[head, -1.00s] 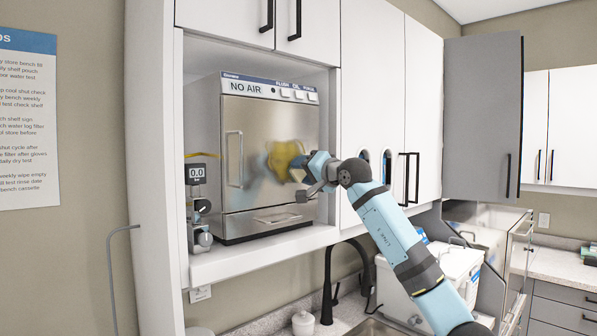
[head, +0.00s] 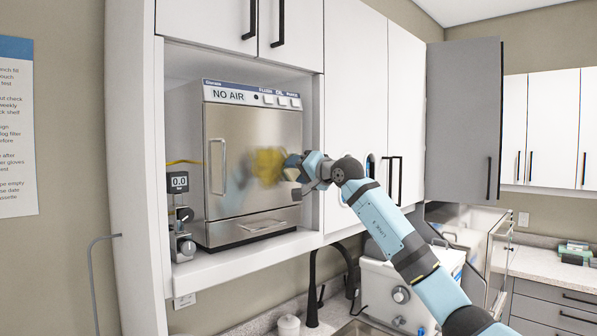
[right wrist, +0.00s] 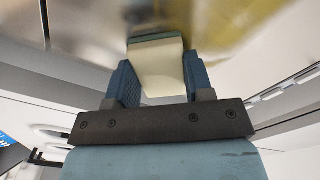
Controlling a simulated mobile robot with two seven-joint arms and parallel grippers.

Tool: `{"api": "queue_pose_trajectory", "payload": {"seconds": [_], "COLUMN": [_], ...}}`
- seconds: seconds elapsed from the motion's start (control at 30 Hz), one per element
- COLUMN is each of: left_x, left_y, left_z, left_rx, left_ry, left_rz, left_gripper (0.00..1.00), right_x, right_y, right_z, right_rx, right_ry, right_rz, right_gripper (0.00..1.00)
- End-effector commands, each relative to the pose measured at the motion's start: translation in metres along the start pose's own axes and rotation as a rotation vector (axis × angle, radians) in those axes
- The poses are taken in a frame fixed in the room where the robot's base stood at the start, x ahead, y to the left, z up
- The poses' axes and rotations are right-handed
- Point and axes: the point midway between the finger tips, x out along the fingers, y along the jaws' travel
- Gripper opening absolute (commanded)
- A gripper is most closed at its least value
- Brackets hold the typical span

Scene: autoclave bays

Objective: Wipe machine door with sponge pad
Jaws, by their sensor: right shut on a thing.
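The machine (head: 252,160) is a steel autoclave with a "NO AIR" label, standing in a cabinet bay. Its closed door (head: 235,140) has an upright handle at left and a blurry yellow smear (head: 268,165) right of middle. My right gripper (head: 296,168) is in front of the door's right part, beside the smear. In the right wrist view, it is shut on the sponge pad (right wrist: 158,72), cream with a green layer facing the door. The pad is at or very near the door; contact is unclear. The smear (right wrist: 230,25) also shows there. My left gripper is out of view.
A small gauge unit reading 0.0 (head: 179,183) stands left of the machine on the bay shelf (head: 240,255). A black faucet (head: 313,285) and a white boxy appliance (head: 385,295) are below. A grey cabinet door (head: 463,120) stands open at right.

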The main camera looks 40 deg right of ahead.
Motion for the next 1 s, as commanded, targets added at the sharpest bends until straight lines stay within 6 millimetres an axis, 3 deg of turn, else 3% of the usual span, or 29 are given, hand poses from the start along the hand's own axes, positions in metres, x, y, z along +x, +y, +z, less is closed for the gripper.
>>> {"api": "queue_pose_trajectory", "payload": {"seconds": [1.0], "left_x": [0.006], "left_y": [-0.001], "left_z": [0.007], "left_rx": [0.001], "left_ry": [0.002], "left_rz": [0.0], "left_gripper": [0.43], "right_x": [-0.002], "right_y": [-0.045], "right_z": [0.049], "right_rx": [-0.001], "right_ry": [0.001], "right_rz": [-0.004], "right_gripper": [0.28]}}
